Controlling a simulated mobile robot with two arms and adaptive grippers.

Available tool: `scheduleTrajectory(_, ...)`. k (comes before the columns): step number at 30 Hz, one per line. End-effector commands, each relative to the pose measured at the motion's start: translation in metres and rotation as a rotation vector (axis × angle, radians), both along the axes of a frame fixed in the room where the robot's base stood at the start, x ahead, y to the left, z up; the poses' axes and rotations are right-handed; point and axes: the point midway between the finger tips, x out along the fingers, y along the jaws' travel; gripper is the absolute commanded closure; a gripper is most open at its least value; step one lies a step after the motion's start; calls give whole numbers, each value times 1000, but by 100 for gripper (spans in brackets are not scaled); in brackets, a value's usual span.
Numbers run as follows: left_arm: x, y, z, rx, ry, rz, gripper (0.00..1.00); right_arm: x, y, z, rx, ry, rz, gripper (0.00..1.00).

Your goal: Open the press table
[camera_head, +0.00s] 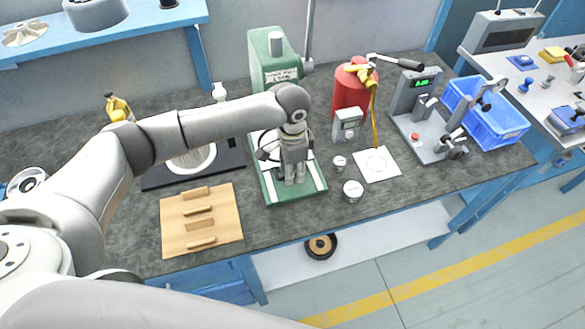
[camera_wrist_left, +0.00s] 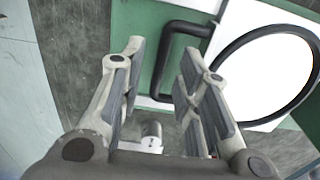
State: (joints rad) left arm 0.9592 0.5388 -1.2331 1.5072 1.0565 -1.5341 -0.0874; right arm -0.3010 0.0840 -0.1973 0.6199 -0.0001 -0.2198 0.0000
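The press is a green machine (camera_head: 261,62) standing at the middle of the bench. Its green and white table (camera_head: 313,186) lies at its foot, partly hidden by my left arm and gripper. In the left wrist view, a bent black handle (camera_wrist_left: 168,62) sits on the green and white surface, beside a large black ring (camera_wrist_left: 226,52). My left gripper (camera_head: 294,181) points down over the table. In the left wrist view its fingers (camera_wrist_left: 163,52) are apart, with part of the black handle seen between them; contact cannot be told. My right gripper is not in view.
A wooden tray (camera_head: 172,214) lies left of the press. Right of it are a red extinguisher (camera_head: 349,92), small round weights (camera_head: 352,191), a white sheet (camera_head: 390,172), a grey lever device (camera_head: 413,139) and a blue bin (camera_head: 505,126). A shelf (camera_head: 165,18) hangs at upper left.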

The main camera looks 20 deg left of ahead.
Motion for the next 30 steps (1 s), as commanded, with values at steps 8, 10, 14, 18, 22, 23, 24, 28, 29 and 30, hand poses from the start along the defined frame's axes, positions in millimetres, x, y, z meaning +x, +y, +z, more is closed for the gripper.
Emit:
scheduleTrajectory(8,0,0,-6,0,-1,-2,69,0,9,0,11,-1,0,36)
scheduleTrajectory(10,0,0,-6,0,-1,-2,69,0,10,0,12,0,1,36)
scheduleTrajectory(14,0,0,-6,0,-1,-2,84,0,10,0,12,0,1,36)
scheduleTrajectory(18,0,0,-6,-1,-1,-2,100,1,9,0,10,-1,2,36)
scheduleTrajectory(22,0,0,-6,0,-1,-2,100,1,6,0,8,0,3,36)
scheduleTrajectory(23,0,0,-6,0,-1,-2,100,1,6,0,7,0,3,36)
scheduleTrajectory(24,0,0,-6,0,-1,-2,100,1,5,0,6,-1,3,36)
scheduleTrajectory(28,0,-1,-5,-1,-1,-2,100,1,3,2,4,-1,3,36)
scheduleTrajectory(29,-1,-1,-4,-1,-1,-2,100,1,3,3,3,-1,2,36)
scheduleTrajectory(30,-2,-2,-3,-1,-1,-3,100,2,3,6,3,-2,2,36)
